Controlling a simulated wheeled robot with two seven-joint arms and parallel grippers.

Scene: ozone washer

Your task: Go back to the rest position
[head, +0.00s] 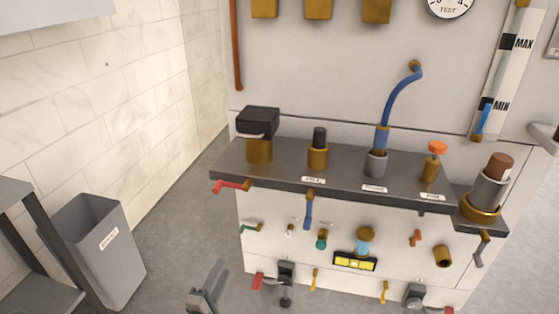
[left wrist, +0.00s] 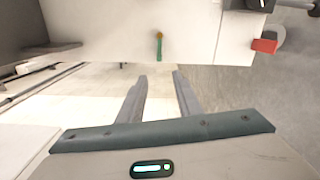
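My left gripper (head: 207,283) shows at the bottom of the head view, in front of the ozone washer's lower left side and apart from it. In the left wrist view, its two grey fingers (left wrist: 160,77) stand apart with nothing between them. The washer (head: 300,225) is a white cabinet with a dark grey shelf (head: 345,180). My right gripper is in neither view.
A blue hose (head: 394,93) rises from a grey cup on the shelf. A black-topped brass fitting (head: 259,150) stands at its left end. Small valves and levers line the cabinet front. A grey bin (head: 97,262) stands left. Grey floor lies between bin and washer.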

